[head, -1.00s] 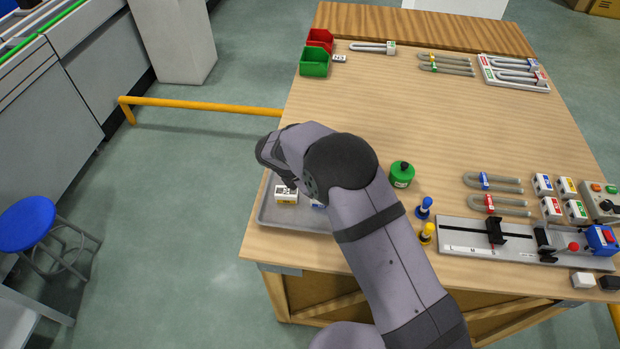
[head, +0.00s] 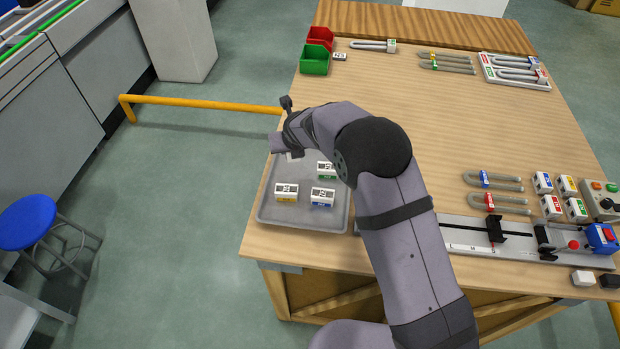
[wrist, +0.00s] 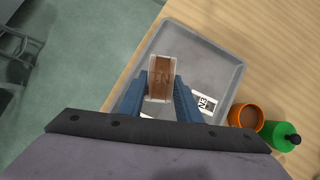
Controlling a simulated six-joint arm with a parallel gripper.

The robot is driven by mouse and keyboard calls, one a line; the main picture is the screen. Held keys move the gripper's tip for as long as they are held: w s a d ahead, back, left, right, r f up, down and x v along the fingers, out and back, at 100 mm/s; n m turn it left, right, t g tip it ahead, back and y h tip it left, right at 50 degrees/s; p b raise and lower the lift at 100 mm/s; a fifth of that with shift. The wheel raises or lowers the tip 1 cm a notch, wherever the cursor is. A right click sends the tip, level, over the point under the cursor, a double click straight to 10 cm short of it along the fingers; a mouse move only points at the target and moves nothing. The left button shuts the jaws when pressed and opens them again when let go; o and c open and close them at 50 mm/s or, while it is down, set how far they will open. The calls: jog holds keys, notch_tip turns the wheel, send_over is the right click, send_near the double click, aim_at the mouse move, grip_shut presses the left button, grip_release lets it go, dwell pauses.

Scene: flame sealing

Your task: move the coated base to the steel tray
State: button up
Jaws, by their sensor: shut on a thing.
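My gripper (wrist: 160,95) is shut on a brown-topped block, the coated base (wrist: 161,78), with faint dark lettering and pale, clear-looking edges. In the wrist view the block overlaps the left part of the grey steel tray (wrist: 222,65); whether it touches the tray cannot be told. In the head view my gripper (head: 284,145) is over the far left end of the tray (head: 274,216), and the held block cannot be made out clearly. White-topped blocks with yellow (head: 286,192), blue (head: 322,196) and green (head: 326,170) sides sit in the tray.
In the wrist view an orange round container (wrist: 246,117) and a green bottle (wrist: 281,135) stand beside the tray. Red (head: 320,38) and green (head: 314,60) bins stand at the far left. A slide rig (head: 468,239) lies at right.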

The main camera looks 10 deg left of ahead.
send_over(292, 172)
jog(key=s+d, duration=0.1)
jog(key=s, duration=0.1)
jog(key=f, duration=0.5)
jog(key=shift+s+f+b, duration=0.2)
jog(key=shift+f+b, duration=0.1)
jog(key=shift+b, duration=0.05)
jog(key=shift+f+b, duration=0.95)
jog(key=shift+f, duration=1.25)
jog(key=shift+f, duration=0.2)
jog(key=o, duration=1.2)
jog(key=shift+c, duration=0.2)
jog(key=shift+r, duration=0.1)
